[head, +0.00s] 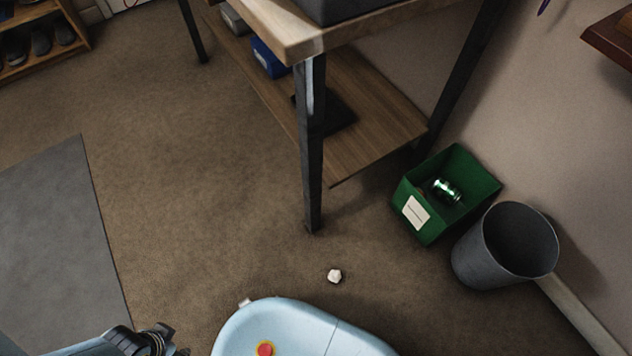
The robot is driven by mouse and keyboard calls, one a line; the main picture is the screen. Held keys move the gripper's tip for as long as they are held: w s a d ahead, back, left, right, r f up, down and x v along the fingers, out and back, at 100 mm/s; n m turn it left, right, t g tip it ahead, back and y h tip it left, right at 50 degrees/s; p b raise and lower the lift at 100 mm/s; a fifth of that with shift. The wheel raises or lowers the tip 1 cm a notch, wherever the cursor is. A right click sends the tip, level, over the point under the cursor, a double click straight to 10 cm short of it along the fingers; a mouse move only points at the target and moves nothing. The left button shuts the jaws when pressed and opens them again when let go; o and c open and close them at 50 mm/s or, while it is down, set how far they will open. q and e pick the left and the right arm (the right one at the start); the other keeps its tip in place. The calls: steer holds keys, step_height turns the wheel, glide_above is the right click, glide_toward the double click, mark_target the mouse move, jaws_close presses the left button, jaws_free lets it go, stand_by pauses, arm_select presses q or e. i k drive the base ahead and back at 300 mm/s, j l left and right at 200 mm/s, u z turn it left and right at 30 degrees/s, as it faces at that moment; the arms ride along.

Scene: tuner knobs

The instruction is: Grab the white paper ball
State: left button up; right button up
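The white paper ball (334,276) is small and crumpled. It lies alone on the brown carpet, just beyond the front edge of my light blue base, below the foot of the near table leg. Part of my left arm, ending in a dark section, shows at the bottom left edge. It is well to the left of the ball, and its fingertips cannot be made out. My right gripper is not in the picture. Nothing touches the ball.
A grey mat (50,235) lies left. Carpet around the ball is clear.

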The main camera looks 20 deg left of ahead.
mark_target(334, 275)
steer(key=k+j, duration=0.2)
steer(key=k, duration=0.25)
steer(key=k+j+z, duration=0.1)
steer(key=k, duration=0.35)
steer(key=i+l+u, duration=0.1)
steer(key=u, duration=1.75)
steer(key=l, duration=0.6)
steer(key=k+l, duration=0.15)
steer(key=l, duration=0.45)
steer(key=l+u, duration=0.1)
steer(key=l, duration=0.5)
